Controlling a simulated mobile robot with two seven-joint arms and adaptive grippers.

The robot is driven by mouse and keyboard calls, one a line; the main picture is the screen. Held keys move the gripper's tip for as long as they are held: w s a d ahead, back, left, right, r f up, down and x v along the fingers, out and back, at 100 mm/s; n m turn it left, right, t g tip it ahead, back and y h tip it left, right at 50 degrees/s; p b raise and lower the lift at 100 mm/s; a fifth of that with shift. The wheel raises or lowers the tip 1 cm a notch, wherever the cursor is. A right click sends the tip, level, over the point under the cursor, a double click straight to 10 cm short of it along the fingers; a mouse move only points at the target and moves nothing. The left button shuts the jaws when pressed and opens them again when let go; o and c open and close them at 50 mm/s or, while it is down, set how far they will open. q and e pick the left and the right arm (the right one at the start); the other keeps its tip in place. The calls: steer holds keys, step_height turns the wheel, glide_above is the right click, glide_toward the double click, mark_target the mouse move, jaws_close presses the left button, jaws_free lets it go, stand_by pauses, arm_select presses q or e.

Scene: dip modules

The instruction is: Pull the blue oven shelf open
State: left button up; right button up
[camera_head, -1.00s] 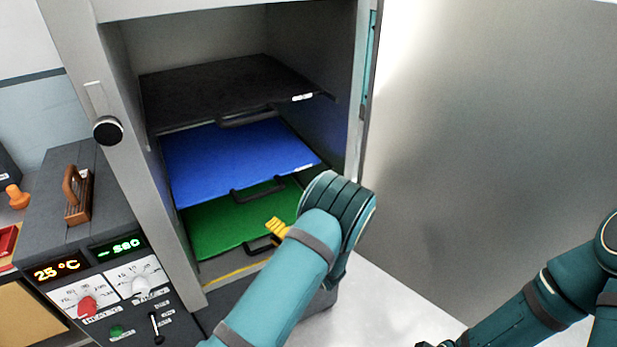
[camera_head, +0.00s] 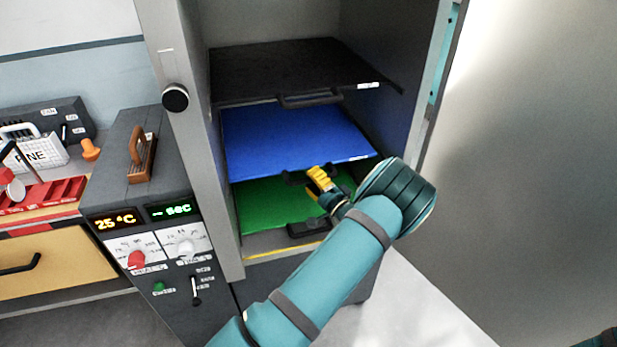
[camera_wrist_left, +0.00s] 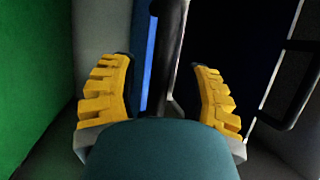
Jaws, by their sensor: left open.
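The blue oven shelf (camera_head: 285,135) is the middle of three shelves inside the open oven, and its dark handle (camera_head: 294,178) is at its front edge, partly hidden by my left gripper. My left gripper (camera_head: 319,186) is open, with yellow fingers, right at the handle. In the left wrist view the blue shelf (camera_wrist_left: 150,60) is a thin strip seen edge on. The dark handle bar (camera_wrist_left: 171,50) lies in the gap between the open fingers (camera_wrist_left: 165,95). I cannot tell whether the fingers touch it. My right gripper is out of view.
A black shelf (camera_head: 300,65) is above and a green shelf (camera_head: 275,208) below, each with a dark handle. The open oven door (camera_head: 530,150) stands at the right. A control panel (camera_head: 160,240) with dials and a lever is at the left.

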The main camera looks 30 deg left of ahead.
arm_select(q)
steer(key=shift+x, duration=1)
jaws_close()
